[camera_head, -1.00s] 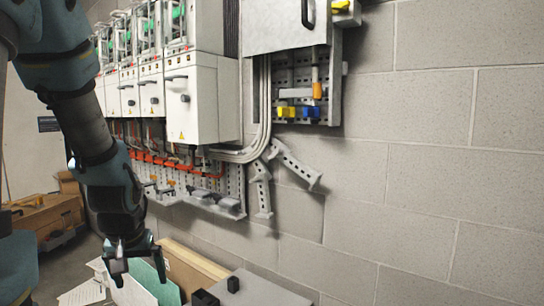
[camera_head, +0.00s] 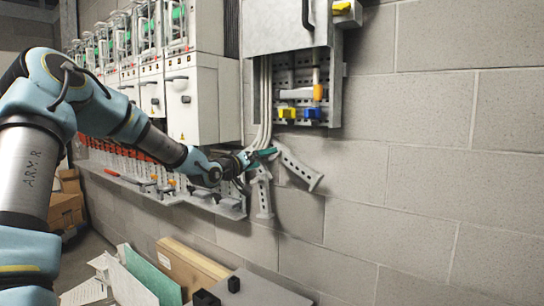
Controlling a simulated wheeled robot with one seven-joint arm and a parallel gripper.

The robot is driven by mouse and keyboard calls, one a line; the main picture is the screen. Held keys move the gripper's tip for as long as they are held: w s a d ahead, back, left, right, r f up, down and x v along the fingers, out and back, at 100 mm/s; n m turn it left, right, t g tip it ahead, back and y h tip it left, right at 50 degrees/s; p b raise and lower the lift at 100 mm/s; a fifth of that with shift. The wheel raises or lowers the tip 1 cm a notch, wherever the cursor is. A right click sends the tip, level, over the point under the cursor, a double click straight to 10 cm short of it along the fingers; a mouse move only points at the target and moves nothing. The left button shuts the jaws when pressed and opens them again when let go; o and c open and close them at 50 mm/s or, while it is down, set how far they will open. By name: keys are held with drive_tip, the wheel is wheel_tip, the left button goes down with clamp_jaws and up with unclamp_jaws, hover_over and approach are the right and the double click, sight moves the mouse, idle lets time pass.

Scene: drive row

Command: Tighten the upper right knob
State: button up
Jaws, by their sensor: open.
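My gripper (camera_head: 268,153) is at the end of my outstretched arm, in front of the perforated brackets and grey cables below the wall panel. It is open and appears empty, though its fingers are small in the picture. At the upper right is a yellow knob-like part (camera_head: 343,8) beside the grey box. Lower in the open panel are a yellow part (camera_head: 287,112) and a blue part (camera_head: 311,113). A dark knob (camera_head: 186,99) is on the nearest white drive cabinet. I cannot tell which is the knob in question. My gripper is apart from all of them.
White drive cabinets (camera_head: 205,70) line the wall at left, above a shelf (camera_head: 228,207). Perforated brackets (camera_head: 298,170) stick out by my gripper. A grey box (camera_head: 284,25) with a black handle hangs above. The block wall (camera_head: 430,150) at right is bare. Boards and boxes lie below.

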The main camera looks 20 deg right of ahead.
sight(273, 157)
drive_tip(key=shift+p+x, duration=0.7)
drive_tip(key=shift+x, duration=2.1)
drive_tip(key=shift+c, duration=0.2)
drive_tip(key=c, duration=1.3)
drive_tip(key=shift+f, duration=0.1)
drive_tip(key=shift+c, duration=0.2)
